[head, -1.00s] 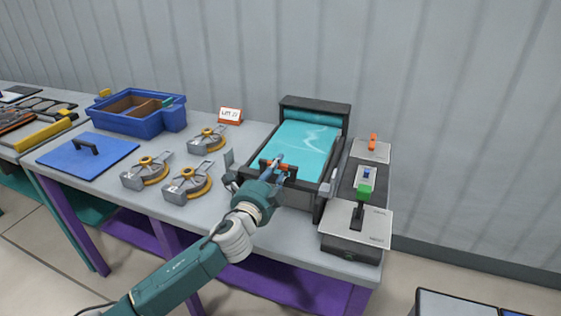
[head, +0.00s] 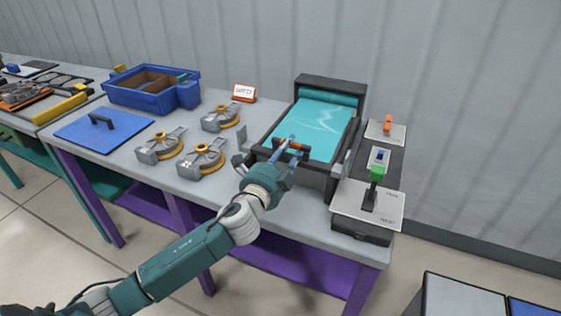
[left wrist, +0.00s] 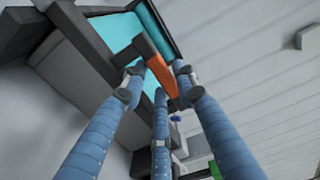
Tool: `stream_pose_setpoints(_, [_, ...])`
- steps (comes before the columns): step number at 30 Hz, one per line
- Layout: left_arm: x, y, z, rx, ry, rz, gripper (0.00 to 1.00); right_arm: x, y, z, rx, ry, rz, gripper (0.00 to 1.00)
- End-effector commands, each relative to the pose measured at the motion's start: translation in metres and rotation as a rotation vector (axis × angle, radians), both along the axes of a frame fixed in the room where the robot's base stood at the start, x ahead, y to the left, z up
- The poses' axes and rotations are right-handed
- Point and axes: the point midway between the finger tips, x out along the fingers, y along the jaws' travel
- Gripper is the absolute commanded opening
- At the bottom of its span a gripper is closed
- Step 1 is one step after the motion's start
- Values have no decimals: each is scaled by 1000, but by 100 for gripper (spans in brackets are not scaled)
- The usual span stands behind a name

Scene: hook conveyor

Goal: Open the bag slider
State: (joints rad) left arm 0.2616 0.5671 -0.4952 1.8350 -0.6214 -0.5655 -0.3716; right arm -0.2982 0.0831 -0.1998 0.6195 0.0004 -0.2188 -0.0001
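The slider is an orange bar with black ends (head: 291,145), set across the front of a black-framed box (head: 317,181) with a teal sheet (head: 312,127) on its sloped top. My left gripper (head: 291,152) is at this bar, its blue fingers spread around it. In the left wrist view the orange bar (left wrist: 157,72) lies between the fingertips of my left gripper (left wrist: 158,75), with small gaps showing beside it. I cannot tell whether any finger touches the bar. My right gripper is not in view.
A control box with a green-topped lever (head: 376,180) and an orange switch (head: 388,123) stands right of the black-framed box. Several round grey-yellow devices (head: 201,160), a blue lid (head: 100,131) and a blue bin (head: 149,102) sit to the left. A small sign (head: 244,93) stands behind.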

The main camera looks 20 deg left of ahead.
Motion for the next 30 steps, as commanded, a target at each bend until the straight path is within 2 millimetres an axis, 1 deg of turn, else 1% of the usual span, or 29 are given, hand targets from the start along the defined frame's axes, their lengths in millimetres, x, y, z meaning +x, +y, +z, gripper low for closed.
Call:
stream_pose_setpoints(1, [-11, 0, -2, 1, 3, -2, 29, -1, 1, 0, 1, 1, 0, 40])
stream_pose_setpoints(9, [-69, 1, -2, -1, 4, -3, 29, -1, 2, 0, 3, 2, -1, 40])
stream_pose_setpoints(12, [-85, 2, -2, -1, 3, -2, 29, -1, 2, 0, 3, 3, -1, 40])
stream_pose_setpoints(15, [-96, 3, -1, -1, 3, -2, 29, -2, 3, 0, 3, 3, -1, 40])
stream_pose_setpoints(20, [-103, 4, 0, 0, 1, 0, 29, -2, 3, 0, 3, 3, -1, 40])
stream_pose_setpoints(30, [-103, 3, 0, 0, 1, -1, 29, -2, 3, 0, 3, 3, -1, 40])
